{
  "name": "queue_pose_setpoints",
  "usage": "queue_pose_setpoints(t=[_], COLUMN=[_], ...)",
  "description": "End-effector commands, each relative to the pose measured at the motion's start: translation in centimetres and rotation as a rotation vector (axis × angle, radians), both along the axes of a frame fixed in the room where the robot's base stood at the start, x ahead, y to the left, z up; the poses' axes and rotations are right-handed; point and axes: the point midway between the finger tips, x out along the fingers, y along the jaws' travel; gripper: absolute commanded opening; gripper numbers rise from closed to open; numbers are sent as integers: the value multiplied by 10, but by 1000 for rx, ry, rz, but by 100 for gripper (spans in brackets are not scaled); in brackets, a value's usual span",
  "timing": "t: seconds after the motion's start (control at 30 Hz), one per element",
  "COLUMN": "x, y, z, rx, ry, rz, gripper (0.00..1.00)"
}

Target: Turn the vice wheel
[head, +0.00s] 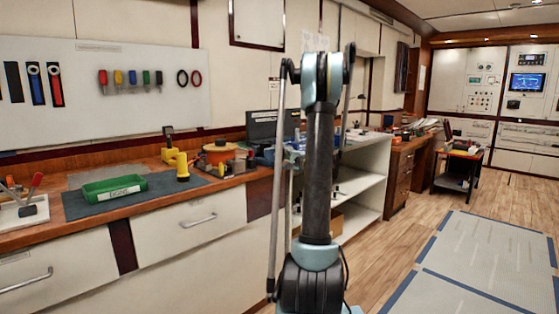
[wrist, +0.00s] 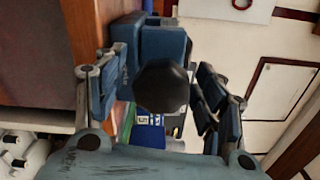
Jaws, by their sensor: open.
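My gripper (wrist: 162,72) is open in the wrist view, with one dark blue finger on each side. A dark, round, faceted knob or wheel hub (wrist: 162,88) sits between the fingers, with a gap visible on both sides. Behind it is a blue block-shaped body (wrist: 165,45), which looks like the vice. I cannot tell how far the fingers reach around the dark part. In the head view my arm stands in the middle and my gripper cannot be made out. A small blue shape (head: 265,158) shows on the bench beside the arm; I cannot tell whether it is the vice.
The wooden bench (head: 85,222) runs along the left wall. It holds a green tray (head: 114,188), a yellow torch (head: 182,168) and an orange reel (head: 217,153). White open shelves (head: 357,185) stand behind my arm.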

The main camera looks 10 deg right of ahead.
Motion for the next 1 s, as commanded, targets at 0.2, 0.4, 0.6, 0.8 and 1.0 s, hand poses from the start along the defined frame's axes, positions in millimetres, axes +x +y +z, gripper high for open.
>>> queue_pose_setpoints(t=[0.2, 0.4, 0.6, 0.8, 1.0], x=[-14, -46, -76, -95, -100], y=[-10, -31, -50, -62, -65], z=[0, 0, -1, -1, -1], rx=[0, 0, 0, -1, -1], ry=[0, 1, 0, 1, 1], rz=[-3, -4, -3, -2, 0], gripper=[64, 64, 64, 64, 64])
